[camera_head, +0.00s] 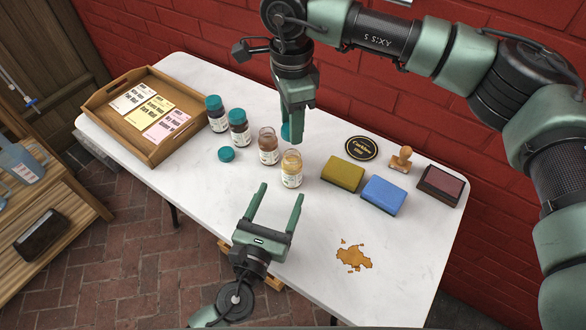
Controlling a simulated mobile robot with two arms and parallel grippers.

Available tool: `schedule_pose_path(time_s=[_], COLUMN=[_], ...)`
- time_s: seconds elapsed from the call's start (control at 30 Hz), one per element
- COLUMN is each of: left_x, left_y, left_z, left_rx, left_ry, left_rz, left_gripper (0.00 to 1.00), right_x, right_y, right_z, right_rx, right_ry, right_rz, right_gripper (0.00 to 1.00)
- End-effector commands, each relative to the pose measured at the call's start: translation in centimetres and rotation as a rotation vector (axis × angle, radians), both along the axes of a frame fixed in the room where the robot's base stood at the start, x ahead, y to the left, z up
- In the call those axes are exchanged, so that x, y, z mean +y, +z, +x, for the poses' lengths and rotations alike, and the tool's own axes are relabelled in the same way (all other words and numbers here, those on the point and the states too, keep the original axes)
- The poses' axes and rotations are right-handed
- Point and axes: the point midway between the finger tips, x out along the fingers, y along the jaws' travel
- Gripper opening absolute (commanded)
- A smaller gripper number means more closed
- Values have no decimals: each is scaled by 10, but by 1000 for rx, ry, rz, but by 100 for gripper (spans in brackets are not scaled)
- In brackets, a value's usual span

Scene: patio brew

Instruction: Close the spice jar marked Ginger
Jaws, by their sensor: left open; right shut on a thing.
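Two open glass jars stand on the white table (330,216) in the camera_head view: one with reddish-brown contents (269,149) and one with yellow-tan contents (291,170). Two more jars, (217,115) and (239,128), wear teal lids. The labels are too small to read, so I cannot tell which is Ginger. A loose teal lid (226,154) lies on the table left of the open jars. My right gripper (291,130) is shut on another teal lid (286,132), behind the open jars, partly hidden by the fingers. My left gripper (279,190) is open and empty, in front of the yellow-tan jar.
A wooden tray (176,153) with cards stands at the left. An olive sponge (343,174), a blue sponge (383,194), a round black sign (361,147), a wooden stamp (401,158) and an ink pad (440,184) lie to the right. A brown spill (353,257) marks the front right.

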Motion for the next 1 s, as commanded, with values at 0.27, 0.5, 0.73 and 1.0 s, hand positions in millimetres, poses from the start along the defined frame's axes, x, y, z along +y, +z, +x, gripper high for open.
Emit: schedule_pose_path(time_s=[0.27,0.5,0.73,1.0], left_x=[-4,-18,-31,-38], left_y=[1,1,1,0], left_z=[13,55,93,113], left_rx=[-1,-2,0,2], left_ry=[2,2,1,1], left_rz=[-3,-3,-2,-2], left_gripper=[69,69,69,69], right_x=[0,0,0,0], right_y=[0,0,0,0], right_z=[0,0,0,0], right_rx=[0,0,0,0], right_ry=[0,0,0,0], right_rz=[0,0,0,0], right_gripper=[3,3,3,3])
